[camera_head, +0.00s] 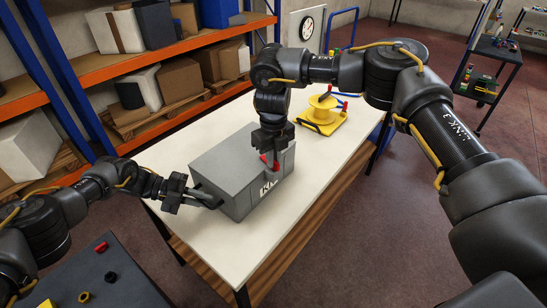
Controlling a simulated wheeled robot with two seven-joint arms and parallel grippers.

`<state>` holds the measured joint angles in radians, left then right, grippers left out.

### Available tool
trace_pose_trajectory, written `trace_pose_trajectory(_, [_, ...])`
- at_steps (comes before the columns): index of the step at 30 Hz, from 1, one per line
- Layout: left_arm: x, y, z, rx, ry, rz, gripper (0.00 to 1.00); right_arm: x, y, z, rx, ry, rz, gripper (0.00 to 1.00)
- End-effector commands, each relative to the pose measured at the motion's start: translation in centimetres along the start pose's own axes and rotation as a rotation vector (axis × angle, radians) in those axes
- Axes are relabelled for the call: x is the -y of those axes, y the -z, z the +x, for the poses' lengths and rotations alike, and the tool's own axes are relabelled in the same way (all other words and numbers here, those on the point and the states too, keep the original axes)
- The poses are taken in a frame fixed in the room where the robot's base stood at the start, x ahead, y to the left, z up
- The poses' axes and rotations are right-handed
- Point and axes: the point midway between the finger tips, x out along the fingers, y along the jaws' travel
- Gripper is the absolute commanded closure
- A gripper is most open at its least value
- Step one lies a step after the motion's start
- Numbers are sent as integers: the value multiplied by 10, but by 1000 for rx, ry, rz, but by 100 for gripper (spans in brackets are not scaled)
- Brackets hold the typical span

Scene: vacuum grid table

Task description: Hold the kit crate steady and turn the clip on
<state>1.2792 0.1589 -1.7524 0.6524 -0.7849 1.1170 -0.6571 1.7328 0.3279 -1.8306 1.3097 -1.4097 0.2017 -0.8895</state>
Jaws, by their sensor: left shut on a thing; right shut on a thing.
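The kit crate (222,165) is a closed grey box with a white marking on its front, standing on the white table. My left gripper (210,198) is at the crate's left end, shut on a dark handle there. My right gripper (270,153) points down over the crate's right end, shut on the red clip (265,158). The fingers hide much of the clip, so I cannot tell how far it is turned.
A yellow spool on a yellow base (322,124) stands at the table's far end, with red and blue pieces beside it. The white table (297,190) is bare right of the crate. A dark surface (85,270) with small parts lies at lower left. Orange shelves (85,70) hold boxes behind.

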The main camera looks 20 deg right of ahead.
Motion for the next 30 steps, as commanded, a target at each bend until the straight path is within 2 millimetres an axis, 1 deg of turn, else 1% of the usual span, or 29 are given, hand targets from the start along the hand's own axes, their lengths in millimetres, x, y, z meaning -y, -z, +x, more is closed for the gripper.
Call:
trace_pose_trajectory(6, [-1, 0, -1, 3, -1, -1, 100, 1, 0, 0, -1, 1, -147, 100])
trace_pose_trajectory(13, [-1, 0, -1, 3, -1, -2, 100, 1, 0, 0, 0, 2, -245, 100])
trace_pose_trajectory(19, [-1, 0, -1, 3, -1, -2, 100, 1, 0, 0, 0, 2, -283, 100])
trace_pose_trajectory(30, [-1, 0, -1, 3, -1, -2, 100, 2, 0, 0, 0, 2, -290, 100])
